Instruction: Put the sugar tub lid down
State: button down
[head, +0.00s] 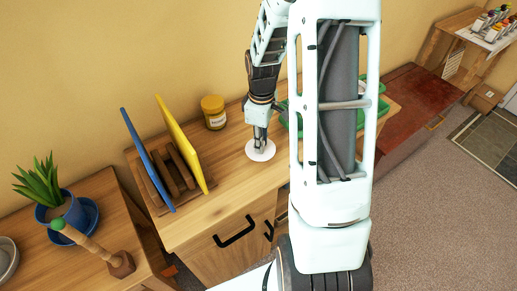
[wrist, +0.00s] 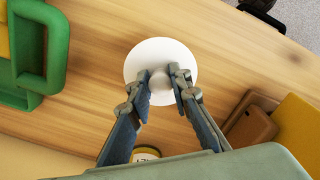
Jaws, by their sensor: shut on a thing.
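The sugar tub lid is a white round disc with a small knob. In the head view the lid (head: 261,151) is low at the wooden counter top, below my gripper (head: 260,138). In the wrist view the lid (wrist: 162,55) lies beyond my fingertips, and my gripper (wrist: 160,82) is shut on its knob. I cannot tell whether the lid touches the counter or hangs just above it. The fingers hide part of the knob.
A yellow-lidded jar (head: 213,112) stands behind, by the wall. A wooden rack (head: 165,185) with a blue board (head: 146,158) and a yellow board (head: 182,143) is left. A green tray (wrist: 30,50) shows beside the lid. Bare counter (head: 225,165) lies between the rack and lid.

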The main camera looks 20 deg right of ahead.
jog(key=shift+w+a+f, duration=0.1)
jog(key=shift+a+f, duration=0.1)
jog(key=shift+f, duration=0.1)
jog(key=shift+w+a+f, duration=0.1)
jog(key=shift+f, duration=1.6)
jog(key=shift+f, duration=0.15)
jog(key=c, duration=1.8)
grip_release()
jog(key=shift+o, duration=0.2)
notch_tip(320, 180, up, 12)
jog(key=shift+r, duration=0.2)
